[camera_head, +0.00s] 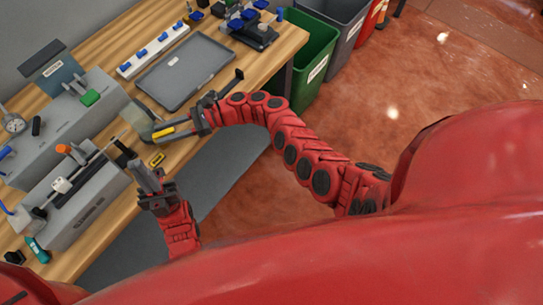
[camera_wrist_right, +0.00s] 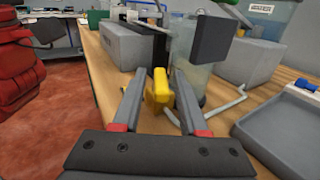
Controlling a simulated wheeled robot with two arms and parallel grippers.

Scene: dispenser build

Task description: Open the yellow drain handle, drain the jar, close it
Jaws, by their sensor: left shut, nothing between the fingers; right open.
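The yellow drain handle (camera_wrist_right: 158,88) stands between the open fingers of my right gripper (camera_wrist_right: 161,76) in the right wrist view. A gap shows beside it, and I cannot tell whether either finger touches it. In the head view the handle (camera_head: 163,132) shows by the fingers of my right gripper (camera_head: 168,128). The clear jar (camera_wrist_right: 193,68) is just behind the handle; a dark block covers part of it. Its liquid level is unclear. My left gripper (camera_head: 143,168) is shut and empty, lower in the head view, near the bench's front edge.
A grey tray (camera_head: 187,72) and a white strip with blue parts (camera_head: 153,50) lie beyond the jar. Grey fixtures (camera_head: 72,205) stand at the left. A small yellow item (camera_head: 157,160) lies near the bench edge. Green (camera_head: 315,62) and grey bins stand past the bench's end.

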